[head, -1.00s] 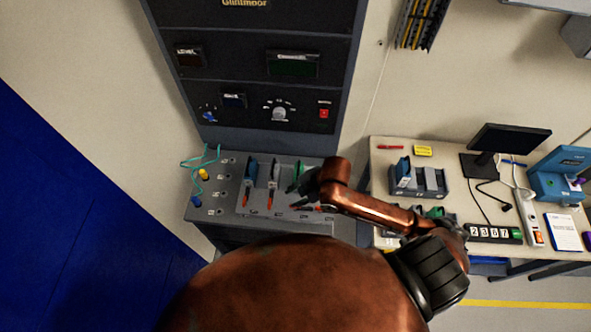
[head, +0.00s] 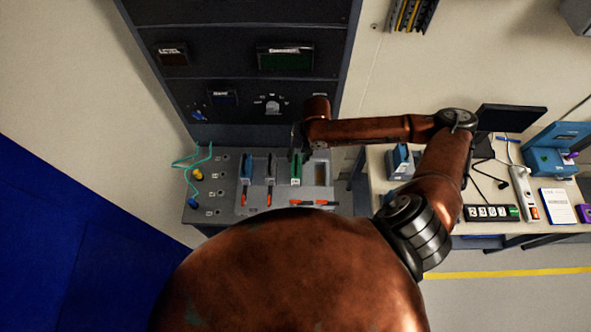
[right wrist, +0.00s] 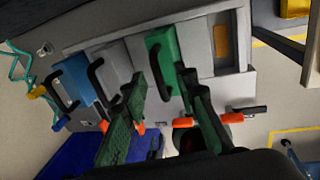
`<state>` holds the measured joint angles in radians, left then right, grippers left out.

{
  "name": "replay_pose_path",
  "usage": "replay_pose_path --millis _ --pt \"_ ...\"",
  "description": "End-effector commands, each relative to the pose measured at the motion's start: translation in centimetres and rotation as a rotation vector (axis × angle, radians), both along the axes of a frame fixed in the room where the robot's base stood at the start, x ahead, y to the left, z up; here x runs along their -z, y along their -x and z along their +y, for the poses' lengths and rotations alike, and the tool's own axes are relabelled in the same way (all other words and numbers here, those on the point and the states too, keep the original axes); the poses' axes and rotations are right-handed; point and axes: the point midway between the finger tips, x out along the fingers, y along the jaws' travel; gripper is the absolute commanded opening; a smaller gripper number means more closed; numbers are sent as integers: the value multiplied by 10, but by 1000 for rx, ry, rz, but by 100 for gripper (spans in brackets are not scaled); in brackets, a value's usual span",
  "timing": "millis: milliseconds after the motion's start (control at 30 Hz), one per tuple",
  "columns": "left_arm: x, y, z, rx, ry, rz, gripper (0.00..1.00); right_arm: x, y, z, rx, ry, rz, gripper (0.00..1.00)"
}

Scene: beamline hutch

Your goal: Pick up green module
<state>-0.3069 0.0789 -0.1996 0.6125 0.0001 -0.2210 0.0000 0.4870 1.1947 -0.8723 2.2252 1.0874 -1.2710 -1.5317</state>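The green module (head: 295,172) stands in the third slot of a grey rack (head: 228,210), right of a grey module (head: 270,167) and a blue module (head: 246,167). In the right wrist view the green module (right wrist: 163,46) has a black handle. My right gripper (head: 298,145) is above the green module, toward the panel. Its two fingers (right wrist: 164,84) are apart in the right wrist view, with the black handle showing between them. No grip on it is visible. My left gripper is not in view.
The slot right of the green module is empty (head: 320,172). Orange-tipped levers (head: 300,202) lie along the rack's front. A dark instrument panel (head: 235,75) rises close behind. A side table (head: 465,190) with a monitor (head: 510,120) stands at the right.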

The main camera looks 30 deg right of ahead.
Motion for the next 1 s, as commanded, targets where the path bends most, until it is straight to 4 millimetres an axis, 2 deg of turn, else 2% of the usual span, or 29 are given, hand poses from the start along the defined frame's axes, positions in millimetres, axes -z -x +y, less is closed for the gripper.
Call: replay_pose_path --millis 200,467,833,1000 --pt "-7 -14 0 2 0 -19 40 24 -3 6 -2 0 1 27" --pt "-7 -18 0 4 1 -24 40 27 -4 7 -5 1 -1 27" --pt "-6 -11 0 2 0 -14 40 26 -4 7 -5 1 -2 2" --pt "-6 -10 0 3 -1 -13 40 26 -4 7 -4 1 -1 0"
